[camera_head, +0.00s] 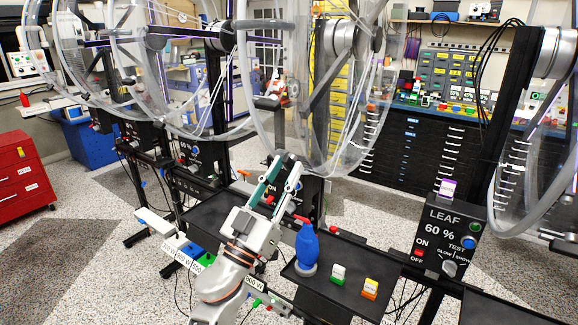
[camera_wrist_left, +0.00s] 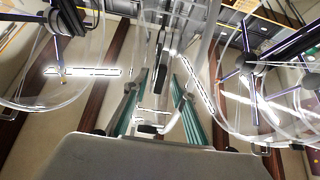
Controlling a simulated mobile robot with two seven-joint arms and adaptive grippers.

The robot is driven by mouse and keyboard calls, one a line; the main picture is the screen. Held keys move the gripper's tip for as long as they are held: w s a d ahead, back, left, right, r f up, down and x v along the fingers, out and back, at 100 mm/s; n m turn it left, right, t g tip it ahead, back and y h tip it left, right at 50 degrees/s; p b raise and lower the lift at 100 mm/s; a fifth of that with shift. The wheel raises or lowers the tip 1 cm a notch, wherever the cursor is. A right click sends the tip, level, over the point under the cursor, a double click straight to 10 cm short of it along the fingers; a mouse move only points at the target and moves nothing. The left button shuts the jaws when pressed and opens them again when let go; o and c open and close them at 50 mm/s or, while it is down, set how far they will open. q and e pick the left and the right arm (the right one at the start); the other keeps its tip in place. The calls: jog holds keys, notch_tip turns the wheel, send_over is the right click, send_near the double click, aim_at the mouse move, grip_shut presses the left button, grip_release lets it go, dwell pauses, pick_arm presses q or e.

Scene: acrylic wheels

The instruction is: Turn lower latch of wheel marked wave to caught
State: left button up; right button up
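Several large clear acrylic wheels stand in a row. The middle wheel (camera_head: 258,100) has a metal hub and a clear rim that reaches down close to my left gripper. I cannot read a "wave" mark on any wheel or panel. My left gripper (camera_head: 283,168) points up beside the lower rim of this wheel. Its two teal-padded fingers are apart. In the left wrist view, the left gripper (camera_wrist_left: 158,100) has a finger on each side, with a clear rim and a small dark latch-like part (camera_wrist_left: 150,128) seen between them. I cannot tell whether they touch it. My right gripper is not in view.
A black panel marked LEAF (camera_head: 452,225) stands at the right. A dark tray (camera_head: 345,292) holds a blue bottle (camera_head: 307,250) and small green-white and orange blocks (camera_head: 370,289). A red cabinet (camera_head: 22,172) is at left; black drawers (camera_head: 410,145) stand behind.

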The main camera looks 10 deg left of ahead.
pick_arm(q)
grip_shut()
jog(key=m+b, duration=0.1)
jog(key=m, duration=0.3)
jog(key=shift+m, duration=0.3)
jog(key=m, duration=0.3)
jog(key=shift+f+b, duration=0.1)
jog(key=shift+b, duration=0.25)
jog(key=shift+m, duration=0.8)
